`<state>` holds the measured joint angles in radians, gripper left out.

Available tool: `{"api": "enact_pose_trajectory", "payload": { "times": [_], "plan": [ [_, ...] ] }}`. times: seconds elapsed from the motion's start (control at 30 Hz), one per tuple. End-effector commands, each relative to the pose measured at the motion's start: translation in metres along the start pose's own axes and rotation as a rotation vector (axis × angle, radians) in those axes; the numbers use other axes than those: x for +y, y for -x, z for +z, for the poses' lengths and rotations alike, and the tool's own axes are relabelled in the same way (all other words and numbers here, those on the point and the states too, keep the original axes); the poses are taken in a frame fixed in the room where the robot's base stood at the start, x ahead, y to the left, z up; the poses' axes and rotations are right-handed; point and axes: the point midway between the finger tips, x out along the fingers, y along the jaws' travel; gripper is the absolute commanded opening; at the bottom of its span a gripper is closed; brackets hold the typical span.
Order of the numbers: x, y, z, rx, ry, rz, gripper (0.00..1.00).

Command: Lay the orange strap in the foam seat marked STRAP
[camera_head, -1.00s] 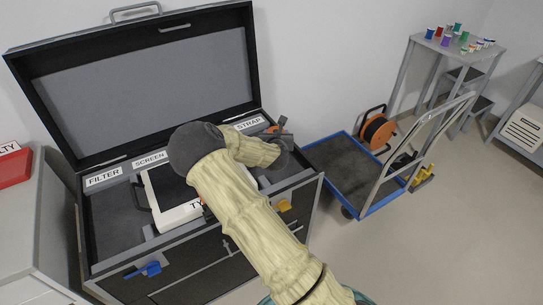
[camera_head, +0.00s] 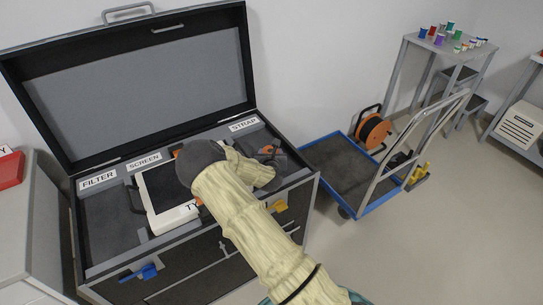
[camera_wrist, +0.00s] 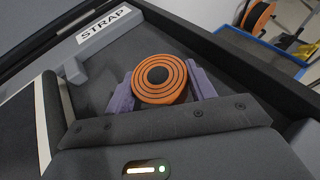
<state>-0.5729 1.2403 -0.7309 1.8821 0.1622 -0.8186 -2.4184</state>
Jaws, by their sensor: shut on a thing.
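The orange strap (camera_wrist: 160,78) is a rolled coil with dark rings. In the wrist view my gripper (camera_wrist: 161,85) is shut on it, with a purple-grey finger on each side. The coil is over the dark foam recess beside the STRAP label (camera_wrist: 104,25); I cannot tell whether it touches the bottom. In the head view the STRAP label (camera_head: 243,124) is at the right back of the open case (camera_head: 100,272). A little of the strap (camera_head: 267,150) shows there, and my arm hides much of the gripper.
A tablet-like screen unit (camera_head: 168,195) lies in the middle of the case, under the SCREEN label (camera_head: 144,162). The FILTER bay (camera_head: 107,220) at left looks empty. A blue cart (camera_head: 340,170) with an orange cable reel (camera_head: 374,131) stands to the right.

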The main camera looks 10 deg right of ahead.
Motion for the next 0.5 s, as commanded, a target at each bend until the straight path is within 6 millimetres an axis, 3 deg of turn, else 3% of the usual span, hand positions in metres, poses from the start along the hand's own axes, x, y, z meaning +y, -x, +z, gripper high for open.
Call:
{"api": "enact_pose_trajectory", "payload": {
  "times": [0.43,0.47,0.5],
  "plan": [
    [-0.0039,-0.0054,-0.0110,-0.001,-0.002,-0.005,0.31],
    [-0.0038,-0.0050,-0.0103,-0.001,-0.002,-0.005,0.58],
    [-0.0038,-0.0049,-0.0099,-0.001,-0.002,-0.005,0.66]
  ]
}}
